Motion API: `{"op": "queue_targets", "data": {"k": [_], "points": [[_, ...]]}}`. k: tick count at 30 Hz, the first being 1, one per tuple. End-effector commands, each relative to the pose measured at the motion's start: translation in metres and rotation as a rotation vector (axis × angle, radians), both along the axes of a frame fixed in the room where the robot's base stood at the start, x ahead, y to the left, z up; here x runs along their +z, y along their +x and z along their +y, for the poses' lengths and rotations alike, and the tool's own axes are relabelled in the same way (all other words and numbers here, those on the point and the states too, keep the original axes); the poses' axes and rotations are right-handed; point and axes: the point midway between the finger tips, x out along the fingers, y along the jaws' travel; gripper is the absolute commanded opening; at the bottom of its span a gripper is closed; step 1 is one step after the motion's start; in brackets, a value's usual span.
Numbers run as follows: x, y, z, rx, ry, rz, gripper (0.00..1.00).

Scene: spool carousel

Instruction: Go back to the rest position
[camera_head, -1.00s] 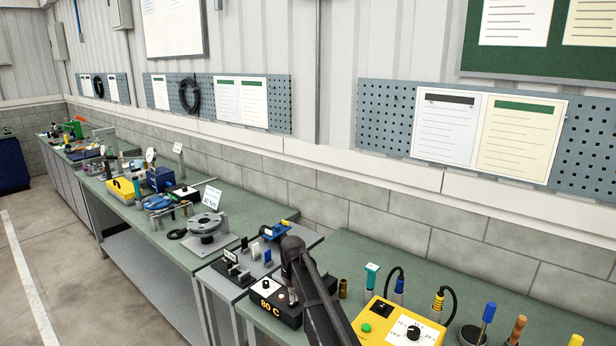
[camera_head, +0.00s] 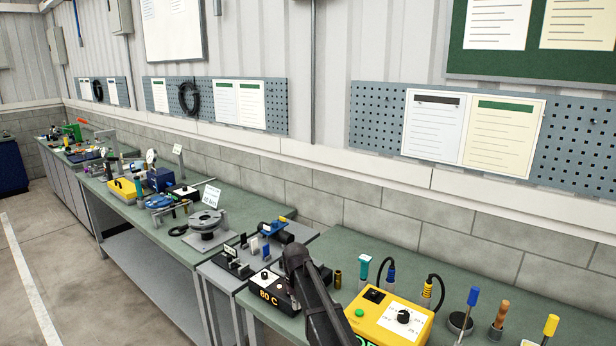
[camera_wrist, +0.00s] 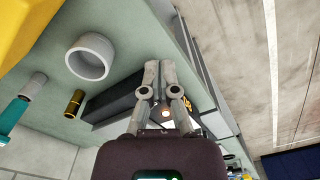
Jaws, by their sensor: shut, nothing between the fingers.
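My gripper (camera_wrist: 159,68) shows in the wrist view with its two grey fingers together and nothing between them. It is over the edge of the green bench, in front of a dark box with an orange display. In the head view only my dark arm shows at the bottom middle, and the fingers are hidden. The dark box (camera_head: 262,290) reads "80 C" there and stands just left of my arm. The grey round carousel (camera_head: 206,222) stands on the bench further left, apart from my arm.
A yellow control box (camera_head: 392,318) with a dial stands right of my arm. Several upright tools stand further right. A brass cylinder (camera_wrist: 75,102) and a pale ring-shaped cup (camera_wrist: 90,57) are near the gripper. The floor (camera_head: 60,260) at left is clear.

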Motion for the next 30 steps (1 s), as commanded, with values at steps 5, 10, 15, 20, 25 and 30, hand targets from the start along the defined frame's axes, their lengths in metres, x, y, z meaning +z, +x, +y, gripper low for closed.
{"op": "queue_targets", "data": {"k": [5,10,15,20,25,30], "points": [[-0.004,-0.02,-0.021,-0.026,0.0,0.0,0.0],[-0.008,-0.046,-0.048,-0.064,0.0,0.0,0.0],[-0.014,-0.082,-0.085,-0.118,0.0,0.0,0.0],[-0.022,-0.14,-0.133,-0.197,-0.001,0.0,0.0],[-0.03,-0.199,-0.175,-0.28,-0.001,0.0,0.0],[-0.034,-0.236,-0.198,-0.332,-0.001,0.0,0.0]]}}
